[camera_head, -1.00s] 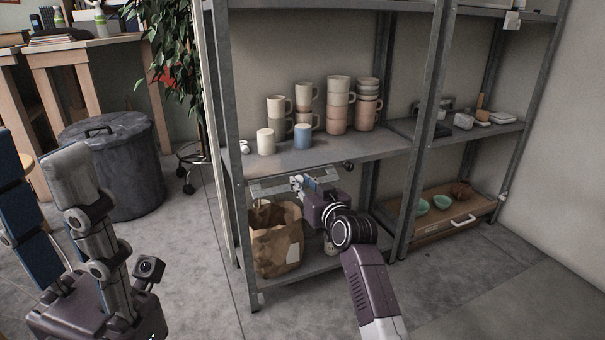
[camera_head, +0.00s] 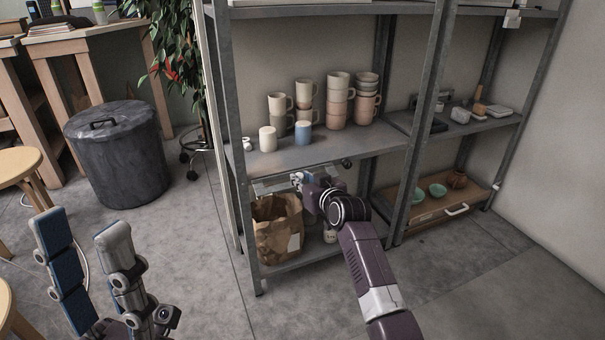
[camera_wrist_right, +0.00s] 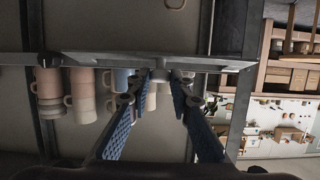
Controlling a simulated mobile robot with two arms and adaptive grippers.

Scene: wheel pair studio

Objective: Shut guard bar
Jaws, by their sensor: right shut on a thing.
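The guard bar (camera_head: 270,186) is a pale grey bar that shows just below the front edge of the middle shelf, in front of the left bay. In the right wrist view, the guard bar (camera_wrist_right: 100,58) runs across the picture in front of the mugs. My right gripper (camera_head: 299,181) is at the bar and shut on it; its blue-padded fingers (camera_wrist_right: 158,78) meet the bar near its middle, where they partly hide it. My left gripper (camera_head: 82,226) is open and empty, at the lower left, well away from the shelf.
Several mugs (camera_head: 338,100) stand on the middle shelf (camera_head: 330,146) behind the bar. A paper bag (camera_head: 277,229) sits on the low shelf below my right gripper. A dark bin (camera_head: 118,155) and a stool (camera_head: 17,166) stand at the left.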

